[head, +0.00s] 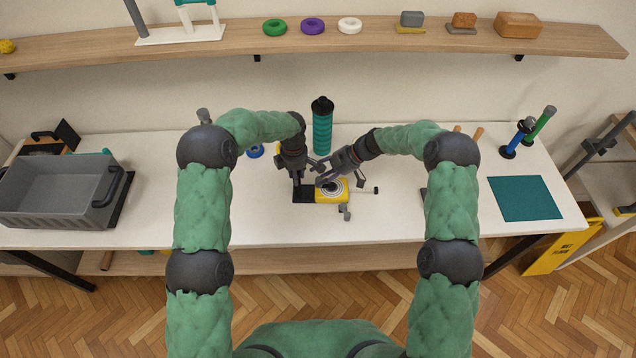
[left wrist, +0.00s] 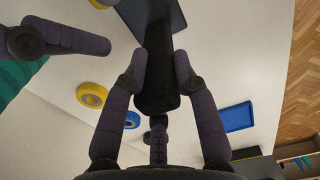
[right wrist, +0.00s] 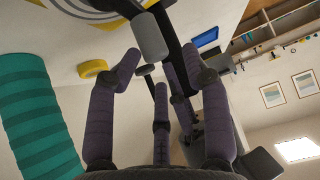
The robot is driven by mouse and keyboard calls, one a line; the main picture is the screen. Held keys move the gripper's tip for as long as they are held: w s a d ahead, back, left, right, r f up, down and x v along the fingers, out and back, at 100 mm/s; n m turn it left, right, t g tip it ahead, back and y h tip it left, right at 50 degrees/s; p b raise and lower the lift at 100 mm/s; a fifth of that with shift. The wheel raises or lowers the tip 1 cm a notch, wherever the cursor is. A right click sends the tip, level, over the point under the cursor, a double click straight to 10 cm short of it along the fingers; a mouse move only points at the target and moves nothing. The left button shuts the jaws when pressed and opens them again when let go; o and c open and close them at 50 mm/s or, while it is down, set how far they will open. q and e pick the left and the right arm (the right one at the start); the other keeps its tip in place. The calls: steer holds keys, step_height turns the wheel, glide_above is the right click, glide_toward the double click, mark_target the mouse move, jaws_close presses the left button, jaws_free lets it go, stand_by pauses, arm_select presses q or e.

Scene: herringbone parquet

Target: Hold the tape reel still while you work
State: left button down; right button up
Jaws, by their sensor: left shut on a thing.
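The tape reel (head: 330,196) lies on the white table in the middle of the head view. It has a yellow body, a black-and-white round face, a black part at its left and a grey knob. My left gripper (head: 298,178) comes down over the left end. In the left wrist view, its fingers (left wrist: 157,80) are shut on a black bar-like part, apparently of the reel. My right gripper (head: 321,172) is just above the round face. In the right wrist view, its fingers (right wrist: 160,62) are spread, with a grey cylinder (right wrist: 150,36) beyond the tips. The round face (right wrist: 95,8) is partly cut off.
A teal bottle (head: 322,130) stands behind the grippers, with a blue ring (head: 255,152) to its left. A grey crate (head: 50,195) is at the left. A teal mat (head: 525,198) and two upright tools (head: 518,136) are at the right. The front table strip is clear.

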mark_target(321, 179)
steer(key=shift+s+a+f, duration=0.1)
steer(key=shift+s+f, duration=0.05)
steer(key=shift+f, duration=0.6)
steer(key=shift+s+a+f, duration=0.1)
steer(key=shift+s+f, duration=0.05)
steer(key=shift+f, duration=0.55)
steer(key=shift+c, duration=0.2)
